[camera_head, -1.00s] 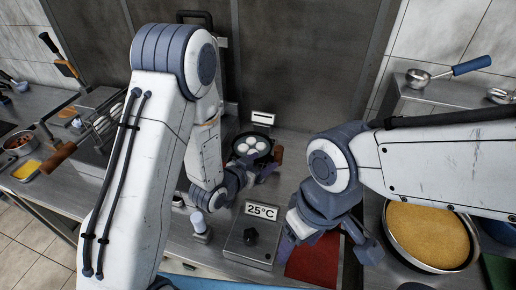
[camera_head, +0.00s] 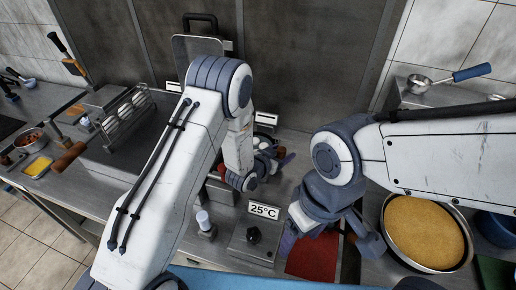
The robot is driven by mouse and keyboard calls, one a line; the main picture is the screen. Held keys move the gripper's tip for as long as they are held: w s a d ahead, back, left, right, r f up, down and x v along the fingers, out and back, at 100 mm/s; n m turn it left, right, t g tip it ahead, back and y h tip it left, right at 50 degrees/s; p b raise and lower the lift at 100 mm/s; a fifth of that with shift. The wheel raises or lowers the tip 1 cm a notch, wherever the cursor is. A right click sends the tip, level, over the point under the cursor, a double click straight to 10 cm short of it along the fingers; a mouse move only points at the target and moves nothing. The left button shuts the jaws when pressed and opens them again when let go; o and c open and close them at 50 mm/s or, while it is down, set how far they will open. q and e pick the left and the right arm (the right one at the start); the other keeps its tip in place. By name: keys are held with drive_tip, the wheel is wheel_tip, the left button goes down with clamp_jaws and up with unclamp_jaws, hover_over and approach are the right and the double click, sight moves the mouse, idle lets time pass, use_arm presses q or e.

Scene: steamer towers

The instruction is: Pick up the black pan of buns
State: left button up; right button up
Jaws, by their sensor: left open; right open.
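The black pan of buns (camera_head: 263,142) is on the counter by the dark back panel, with white buns in it. My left arm and gripper hide much of the pan. My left gripper (camera_head: 274,163) is open at the pan's near side, close to its brown handle. I cannot tell whether it touches the pan. My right gripper (camera_head: 328,243) is open and empty, lower in the picture, above the red mat (camera_head: 312,262).
A metal box with a knob and a 25°C sign (camera_head: 263,210) stands in front of the pan. A large round pan of yellow food (camera_head: 424,232) is at right. A metal rack (camera_head: 122,118) is at left. A small white-topped bottle (camera_head: 204,221) stands left of the box.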

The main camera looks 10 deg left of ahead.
use_arm(q)
clamp_jaws()
drive_tip(key=shift+w+r, duration=0.1)
drive_tip(key=shift+r, duration=0.05)
idle(1.2)
